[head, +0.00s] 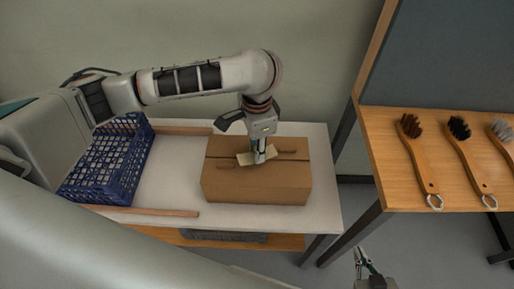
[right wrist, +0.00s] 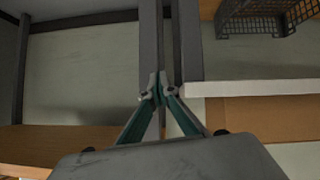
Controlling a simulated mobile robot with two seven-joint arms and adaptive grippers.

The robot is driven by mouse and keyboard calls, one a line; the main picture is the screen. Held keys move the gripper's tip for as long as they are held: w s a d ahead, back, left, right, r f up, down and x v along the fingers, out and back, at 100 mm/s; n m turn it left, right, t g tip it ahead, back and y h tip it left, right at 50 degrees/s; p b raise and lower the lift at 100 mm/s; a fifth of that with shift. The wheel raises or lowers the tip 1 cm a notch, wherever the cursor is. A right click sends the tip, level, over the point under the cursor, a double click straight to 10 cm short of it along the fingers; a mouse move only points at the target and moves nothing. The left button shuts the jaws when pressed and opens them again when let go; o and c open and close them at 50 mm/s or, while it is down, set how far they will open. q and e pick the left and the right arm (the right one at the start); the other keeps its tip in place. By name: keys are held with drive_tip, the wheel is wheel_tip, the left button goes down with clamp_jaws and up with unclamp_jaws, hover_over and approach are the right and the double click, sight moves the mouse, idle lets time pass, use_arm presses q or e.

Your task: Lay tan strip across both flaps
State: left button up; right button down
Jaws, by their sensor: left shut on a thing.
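A brown cardboard box (head: 256,187) stands on the white table, its top flaps folded over with a dark seam running across. My left gripper (head: 260,157) points down over the middle of the box top and is shut on a short tan strip (head: 244,159). The strip lies at a slight tilt over the seam; I cannot tell whether it touches the flaps. The fingers hide part of it. My right gripper (head: 361,252) is low, in front of the gap between the tables, away from the box. In the right wrist view its fingertips (right wrist: 160,92) meet, with nothing between them.
A blue crate (head: 108,163) stands on the left of the white table (head: 175,170), near wooden rails (head: 150,211). A wooden table (head: 385,160) at right holds several brushes (head: 422,165). A grey panel (head: 450,55) rises behind it. White tabletop is clear between crate and box.

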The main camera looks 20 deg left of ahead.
drive_tip(key=shift+s, duration=0.1)
use_arm(q)
drive_tip(key=shift+f, duration=0.35)
use_arm(e)
drive_tip(key=shift+s+a+f, duration=0.15)
drive_tip(key=shift+s+f, duration=0.1)
drive_tip(key=shift+s, duration=0.2)
use_arm(q)
drive_tip(key=shift+f, duration=0.25)
use_arm(e)
drive_tip(key=shift+w+r, duration=0.1)
drive_tip(key=shift+w, duration=0.05)
use_arm(q)
drive_tip(key=o, duration=0.8)
use_arm(e)
drive_tip(key=shift+w+r, duration=0.25)
drive_tip(key=shift+w, duration=0.2)
use_arm(q)
drive_tip(key=shift+r, duration=0.3)
wheel_tip(320, 180, up, 11)
drive_tip(key=shift+r, duration=0.15)
use_arm(e)
drive_tip(key=shift+s+f, duration=0.15)
drive_tip(key=shift+s, duration=0.1)
